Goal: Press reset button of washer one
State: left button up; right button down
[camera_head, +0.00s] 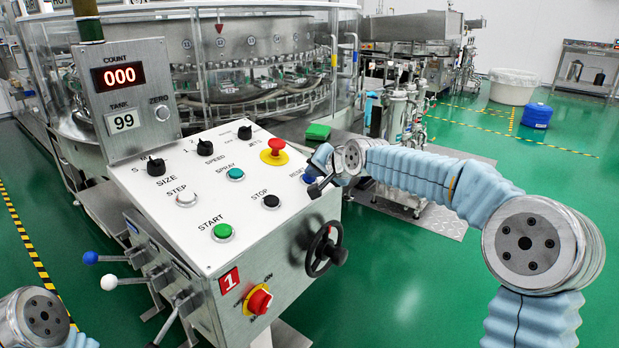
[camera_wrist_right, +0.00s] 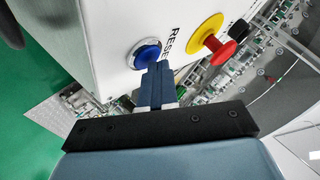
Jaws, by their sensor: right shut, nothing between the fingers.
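The control panel of washer one (camera_head: 185,225) has a sloped white top and a red "1" label on its front. The blue reset button (camera_head: 308,179) is at the panel's right edge, partly hidden by my right gripper (camera_head: 318,187). In the right wrist view the blue reset button (camera_wrist_right: 145,53) sits in a silver ring next to the partly covered "RESET" lettering. My right gripper (camera_wrist_right: 157,70) is shut and empty, its fingertips overlapping the button's lower edge in that view. I cannot tell whether they touch it. My left gripper is out of view; only part of my left arm shows.
A red emergency knob on a yellow base (camera_head: 274,152) is close behind the reset button. The black stop button (camera_head: 271,201), green start button (camera_head: 222,231) and a black handwheel (camera_head: 325,249) are nearby. The display box (camera_head: 123,98) reads count 000, tank 99.

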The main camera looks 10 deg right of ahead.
dwell(0.4)
jog(key=shift+s+d+r+p, duration=0.15)
jog(key=shift+r+p, duration=0.35)
jog(key=shift+r, duration=0.25)
jog(key=shift+r, duration=0.1)
jog(key=r+p, duration=0.2)
jog(key=r, duration=0.1)
jog(key=s+r, duration=0.1)
jog(key=shift+d+r+p, duration=0.3)
jog(key=shift+d+p, duration=0.05)
jog(key=shift+p, duration=0.05)
